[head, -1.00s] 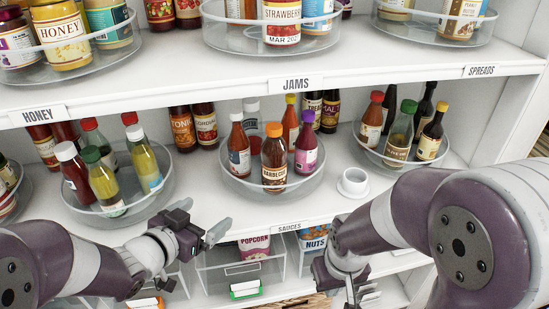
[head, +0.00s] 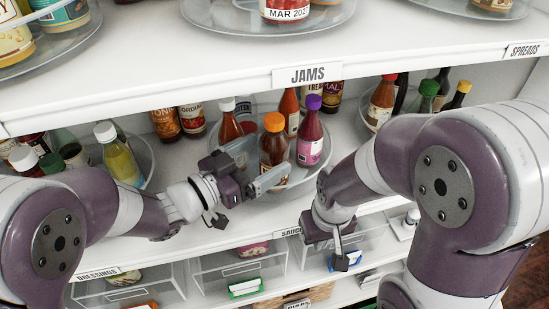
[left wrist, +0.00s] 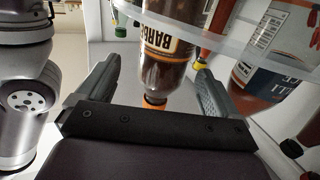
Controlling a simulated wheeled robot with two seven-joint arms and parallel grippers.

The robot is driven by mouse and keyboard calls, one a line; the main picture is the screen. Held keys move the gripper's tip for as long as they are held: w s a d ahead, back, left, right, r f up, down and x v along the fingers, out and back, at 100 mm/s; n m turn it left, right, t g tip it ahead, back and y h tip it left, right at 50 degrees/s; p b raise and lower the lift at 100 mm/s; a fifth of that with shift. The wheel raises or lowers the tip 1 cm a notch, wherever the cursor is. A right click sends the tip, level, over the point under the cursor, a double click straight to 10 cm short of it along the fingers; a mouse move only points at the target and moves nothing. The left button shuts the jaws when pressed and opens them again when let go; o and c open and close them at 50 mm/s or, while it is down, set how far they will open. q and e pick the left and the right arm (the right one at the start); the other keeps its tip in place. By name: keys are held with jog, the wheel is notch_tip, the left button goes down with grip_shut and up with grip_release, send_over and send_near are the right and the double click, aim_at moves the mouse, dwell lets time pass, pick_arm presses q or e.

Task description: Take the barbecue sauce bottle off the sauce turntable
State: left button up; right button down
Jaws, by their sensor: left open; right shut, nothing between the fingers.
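The barbecue sauce bottle (head: 273,150), dark with an orange cap, stands at the front of the clear sauce turntable (head: 300,190). My left gripper (head: 257,164) is open at the bottle, with its fingers partly covering it in the head view. In the left wrist view the bottle (left wrist: 168,62) appears upside down, its labelled body and orange cap between the spread fingers (left wrist: 155,90). I cannot tell whether either finger touches it. The turntable's clear rim (left wrist: 225,38) crosses that view. My right gripper (head: 341,258) is shut and empty, below the shelf edge at the right.
A purple-capped bottle (head: 310,132) stands close right of the barbecue bottle, and a white-capped bottle (head: 229,122) stands behind left. The upper shelf edge (head: 390,78) overhangs the turntable. Another turntable with bottles (head: 120,160) is at the left. Clear bins (head: 240,268) sit below.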

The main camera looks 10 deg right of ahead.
aim_at(282, 144)
pick_arm(q)
jog(key=x, duration=0.5)
jog(key=shift+w+d+f, duration=0.1)
jog(key=shift+w+f, duration=0.1)
jog(key=shift+w, duration=0.05)
jog(key=shift+d, duration=0.2)
jog(key=shift+w+a, duration=0.1)
jog(key=shift+w, duration=0.05)
jog(key=c, duration=1.1)
jog(key=shift+r, duration=0.1)
jog(key=shift+c, duration=1.3)
